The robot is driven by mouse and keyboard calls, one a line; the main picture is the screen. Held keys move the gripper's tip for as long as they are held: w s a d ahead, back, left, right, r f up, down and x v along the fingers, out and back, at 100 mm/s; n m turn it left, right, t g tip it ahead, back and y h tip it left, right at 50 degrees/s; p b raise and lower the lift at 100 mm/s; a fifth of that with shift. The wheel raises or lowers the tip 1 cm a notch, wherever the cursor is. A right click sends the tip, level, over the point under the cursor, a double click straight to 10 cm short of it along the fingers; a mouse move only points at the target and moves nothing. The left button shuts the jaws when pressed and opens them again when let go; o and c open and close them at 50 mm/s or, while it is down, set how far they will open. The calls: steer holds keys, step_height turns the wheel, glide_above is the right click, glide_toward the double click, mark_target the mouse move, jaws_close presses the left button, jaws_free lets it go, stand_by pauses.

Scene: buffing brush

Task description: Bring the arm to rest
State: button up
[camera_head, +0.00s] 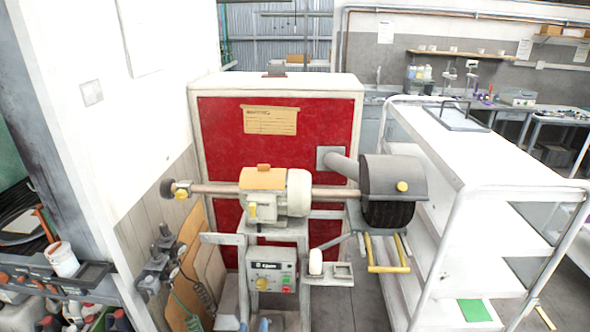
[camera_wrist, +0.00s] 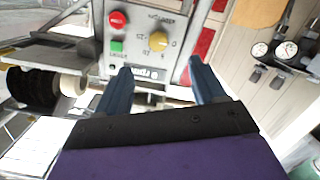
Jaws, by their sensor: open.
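My gripper (camera_wrist: 160,66) shows in the wrist view with its two dark blue fingers spread apart and nothing between them. Two small blue tips at the bottom edge of the head view look like the ends of my gripper (camera_head: 254,326). They are below the control box (camera_head: 272,268) of the buffing machine. In the wrist view the control box (camera_wrist: 143,40) appears upside down beyond the fingers, with a red button, a green button and a yellow knob. The rest of my arm is out of the head view.
The buffing machine (camera_head: 275,190) carries a black brush (camera_head: 388,212) under a grey hood at right. A red-and-white cabinet (camera_head: 275,90) stands behind. A white shelf cart (camera_head: 470,150) is close at right. A white wall (camera_head: 95,130) and gauges (camera_head: 160,255) are at left.

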steer(key=w+d+r+m+g+y, duration=0.1)
steer(key=w+r+g, duration=0.15)
steer(key=r, duration=0.25)
steer(key=w+d+r+m+g, duration=0.1)
steer(key=d+r+m+g, duration=0.1)
steer(key=r+g, duration=0.25)
steer(key=s+d+r+g+y, duration=0.1)
steer(key=s+d+r+g, duration=0.15)
steer(key=s+r, duration=0.2)
steer(key=s+d+r+g+y, duration=0.1)
steer(key=s+d+r, duration=0.25)
steer(key=r, duration=0.25)
steer(key=s+d+r+g, duration=0.2)
steer(key=s+d+r, duration=0.2)
steer(key=s, duration=0.8)
steer(key=s+d+r+g+h+b, duration=0.1)
steer(key=s+d+r+g, duration=0.2)
steer(key=s+d, duration=0.6)
steer(key=s+d+r+m+g+h, duration=0.1)
steer(key=s+d+r+g, duration=0.2)
steer(key=s, duration=1.1)
steer(key=d+r, duration=0.2)
steer(key=d, duration=0.1)
steer(key=shift+s+d+r, duration=0.15)
steer(key=shift+s+d, duration=0.25)
steer(key=shift+c, duration=0.4)
